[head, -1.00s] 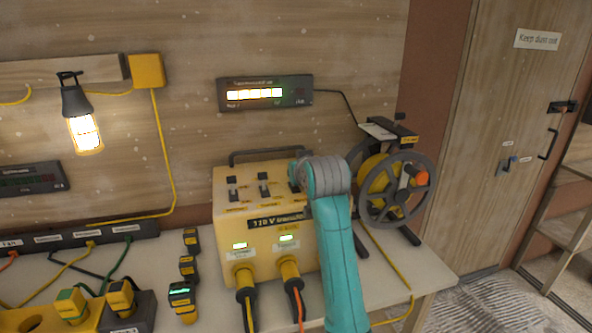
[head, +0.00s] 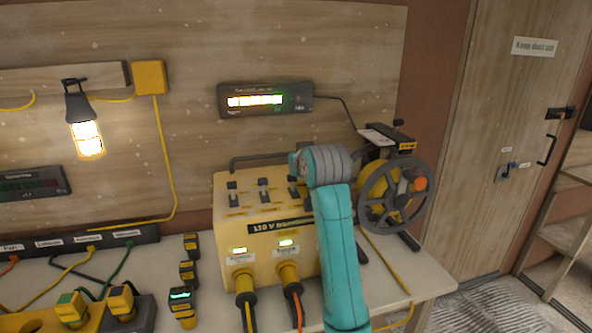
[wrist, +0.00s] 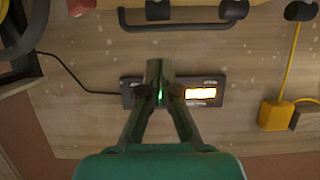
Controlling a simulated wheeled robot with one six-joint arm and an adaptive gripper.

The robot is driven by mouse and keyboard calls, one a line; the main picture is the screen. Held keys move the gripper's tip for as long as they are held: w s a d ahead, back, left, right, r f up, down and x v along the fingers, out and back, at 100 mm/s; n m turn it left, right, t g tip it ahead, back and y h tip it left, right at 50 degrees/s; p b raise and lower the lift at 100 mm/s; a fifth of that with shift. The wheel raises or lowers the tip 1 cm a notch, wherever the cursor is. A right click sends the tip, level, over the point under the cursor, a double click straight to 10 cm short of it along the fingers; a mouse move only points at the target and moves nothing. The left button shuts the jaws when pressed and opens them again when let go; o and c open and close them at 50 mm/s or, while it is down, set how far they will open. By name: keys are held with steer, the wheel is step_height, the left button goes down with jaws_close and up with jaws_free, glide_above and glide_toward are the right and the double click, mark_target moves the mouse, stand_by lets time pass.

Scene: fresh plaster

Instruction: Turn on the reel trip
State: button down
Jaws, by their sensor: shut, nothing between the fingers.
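The cable reel (head: 383,190) stands on the bench at the right, with a spoked wheel and an orange knob. A black box (head: 404,144) on top of its frame carries a small dark upright lever (head: 398,123) and a yellow label too small to read. I cannot confirm from its label that this is the reel trip. In the wrist view, part of the reel's wheel (wrist: 28,38) shows at the upper left. My gripper (wrist: 159,66) is shut and empty, seen in front of the wall display (wrist: 204,92), apart from the reel. In the head view my arm hides it.
A yellow transformer box (head: 229,215) with a handle, switches and plugged cables stands left of my arm. The display (head: 222,98) with lit bars is on the wall. A lit lamp (head: 88,139) hangs at left. Chargers and plugs crowd the left bench.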

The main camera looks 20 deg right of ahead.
steer(key=s+r, duration=0.7)
steer(key=s, duration=0.2)
